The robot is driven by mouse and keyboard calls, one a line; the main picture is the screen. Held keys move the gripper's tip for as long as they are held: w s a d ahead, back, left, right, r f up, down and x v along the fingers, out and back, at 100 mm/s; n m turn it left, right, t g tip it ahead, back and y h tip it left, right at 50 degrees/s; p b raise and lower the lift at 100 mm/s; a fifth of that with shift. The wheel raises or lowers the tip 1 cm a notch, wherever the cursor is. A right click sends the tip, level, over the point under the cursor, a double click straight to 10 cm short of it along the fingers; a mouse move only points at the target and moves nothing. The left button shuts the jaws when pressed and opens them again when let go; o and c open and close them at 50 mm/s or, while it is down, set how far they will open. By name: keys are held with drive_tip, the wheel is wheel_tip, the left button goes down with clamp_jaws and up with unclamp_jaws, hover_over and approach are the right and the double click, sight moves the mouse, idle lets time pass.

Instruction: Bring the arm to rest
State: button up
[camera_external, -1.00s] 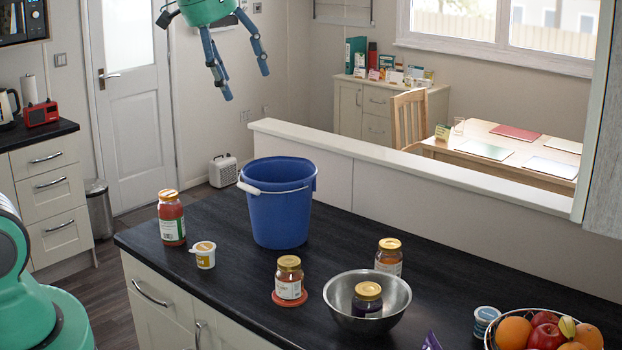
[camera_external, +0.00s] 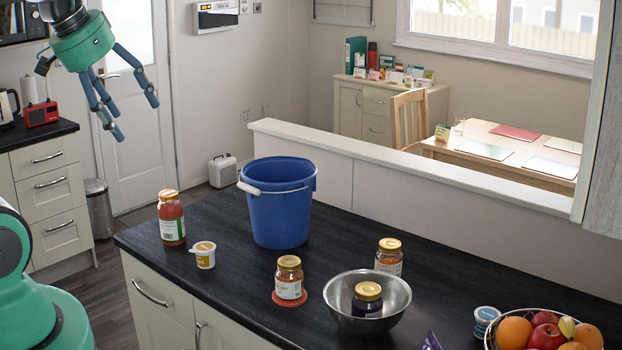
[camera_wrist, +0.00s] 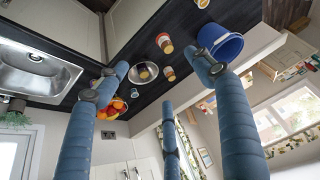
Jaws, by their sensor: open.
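My gripper (camera_external: 132,116) hangs in the air at the upper left of the external view, in front of the white door. Its blue fingers are spread apart with nothing between them. In the wrist view the fingers of my gripper (camera_wrist: 162,80) also stand apart and empty, with the counter beyond them. The dark counter (camera_external: 225,222) lies lower and to the right of my gripper in the external view, and they do not touch.
A blue bucket (camera_external: 280,215), a red-sauce jar (camera_external: 171,222), a small tub (camera_external: 204,257), more jars, a steel bowl (camera_external: 350,320) holding a jar, and a fruit basket (camera_external: 545,335) stand on the counter. A low wall (camera_external: 400,178) runs behind. Air around my gripper is clear.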

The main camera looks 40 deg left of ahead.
drive_tip(key=shift+f, duration=0.1)
idle(0.3)
wheel_tip(320, 180, down, 16)
drive_tip(key=b, duration=1.5)
drive_tip(key=shift+r+b, duration=0.2)
drive_tip(key=shift+b, duration=0.2)
